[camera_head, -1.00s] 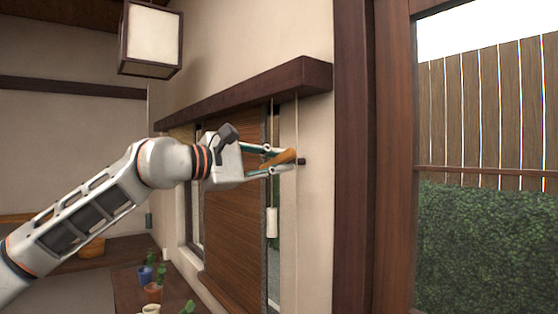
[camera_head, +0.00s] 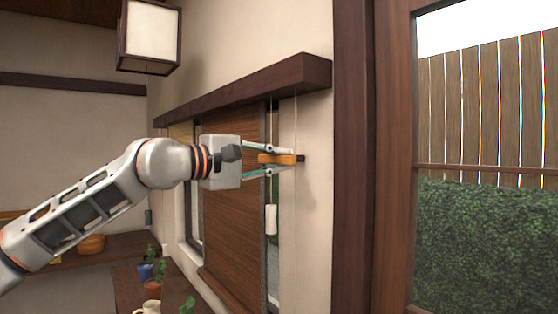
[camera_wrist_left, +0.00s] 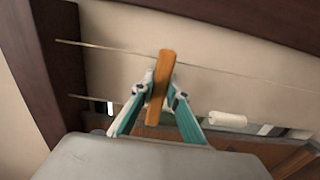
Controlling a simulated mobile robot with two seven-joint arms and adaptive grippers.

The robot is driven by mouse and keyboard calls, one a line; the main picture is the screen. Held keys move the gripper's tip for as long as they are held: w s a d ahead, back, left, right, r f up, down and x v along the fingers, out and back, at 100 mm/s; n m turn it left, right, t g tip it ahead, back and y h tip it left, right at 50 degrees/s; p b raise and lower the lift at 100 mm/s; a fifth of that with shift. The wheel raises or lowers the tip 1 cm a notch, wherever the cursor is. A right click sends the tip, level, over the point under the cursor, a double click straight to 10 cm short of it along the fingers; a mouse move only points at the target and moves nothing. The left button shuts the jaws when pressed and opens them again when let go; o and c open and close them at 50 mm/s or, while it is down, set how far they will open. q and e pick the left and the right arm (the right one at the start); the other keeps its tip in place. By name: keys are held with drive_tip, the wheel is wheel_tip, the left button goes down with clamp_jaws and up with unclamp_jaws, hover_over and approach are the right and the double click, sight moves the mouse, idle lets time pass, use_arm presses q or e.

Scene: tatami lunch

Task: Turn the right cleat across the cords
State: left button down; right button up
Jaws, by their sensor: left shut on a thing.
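The right cleat (camera_head: 278,159) is an orange wooden bar by the wall beside the window, near a dark peg (camera_head: 301,159). It looks about level in the head view. My left gripper (camera_head: 281,161) is shut on it, fingers above and below. In the left wrist view the cleat (camera_wrist_left: 158,95) stands between the fingertips (camera_wrist_left: 160,92), slightly tilted. One thin cord (camera_head: 296,125) hangs near the cleat; another (camera_head: 271,190) ends in a white pull (camera_head: 271,219). In the wrist view a cord (camera_wrist_left: 105,48) passes behind the cleat's upper end. My right gripper is out of view.
A dark wooden ledge (camera_head: 260,92) juts out above the cleat. A brown blind (camera_head: 232,190) covers much of the window. Potted plants (camera_head: 153,288) and a pitcher (camera_head: 150,307) stand below on a dark surface. A lantern (camera_head: 152,35) hangs at upper left.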

use_arm(q)
drive_tip(key=c, duration=2)
unclamp_jaws()
drive_tip(key=shift+o, duration=0.2)
drive_tip(key=v, duration=1.2)
